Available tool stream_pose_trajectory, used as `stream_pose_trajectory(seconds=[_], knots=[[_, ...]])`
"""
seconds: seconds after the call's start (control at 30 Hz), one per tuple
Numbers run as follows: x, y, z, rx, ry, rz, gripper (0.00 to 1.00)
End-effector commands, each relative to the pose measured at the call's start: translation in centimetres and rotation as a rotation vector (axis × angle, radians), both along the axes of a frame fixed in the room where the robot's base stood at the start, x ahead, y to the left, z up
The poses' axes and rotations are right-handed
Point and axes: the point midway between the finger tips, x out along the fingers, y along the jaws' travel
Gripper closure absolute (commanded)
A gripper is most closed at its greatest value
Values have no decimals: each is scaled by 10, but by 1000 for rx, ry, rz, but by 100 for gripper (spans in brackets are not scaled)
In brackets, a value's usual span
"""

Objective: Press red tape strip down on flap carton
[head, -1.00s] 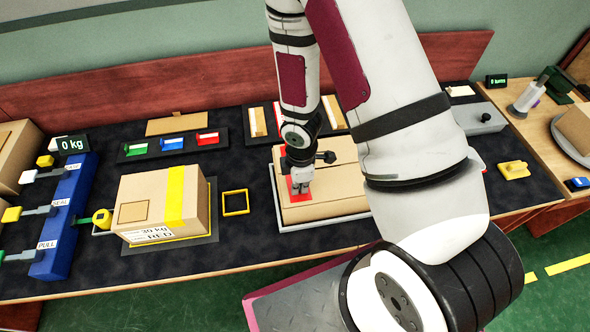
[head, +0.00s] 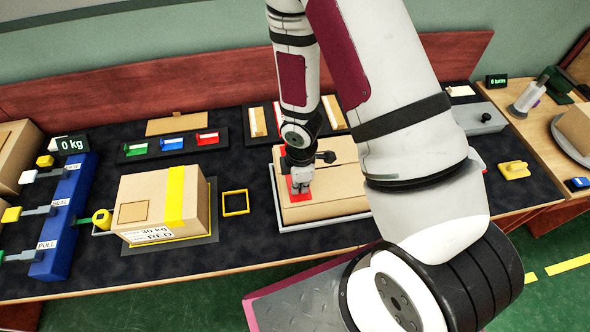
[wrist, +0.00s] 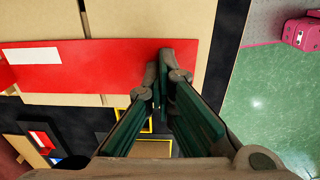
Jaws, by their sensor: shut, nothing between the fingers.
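The flap carton (head: 330,185) lies on a pale board in the middle of the table, partly behind my arm. A red tape strip (wrist: 100,68) with a white label runs across the carton top (wrist: 120,18) in the wrist view, its right end near the carton's edge. In the head view only bits of the red strip (head: 290,188) show around my gripper. My gripper (head: 299,190) points down over the strip. Its fingers (wrist: 165,62) are together and empty, with the tips over the strip's right part. Whether they touch it I cannot tell.
Left of the carton are a yellow square frame (head: 235,203) and a carton with yellow tape (head: 145,200). Behind is a holder (head: 140,155) with green, blue and red pieces. A blue lever unit (head: 65,220) stands at the left. A grey box (head: 480,119) stands at the right.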

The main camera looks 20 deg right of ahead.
Motion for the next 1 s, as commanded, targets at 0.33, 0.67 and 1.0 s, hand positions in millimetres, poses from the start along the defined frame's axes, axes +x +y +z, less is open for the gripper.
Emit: stream_pose_trajectory(seconds=[0.33,0.67,1.0], knots=[[-1,0,19,3,12,-3,100],[-5,0,49,1,14,-1,100],[-5,0,52,-1,15,0,100]])
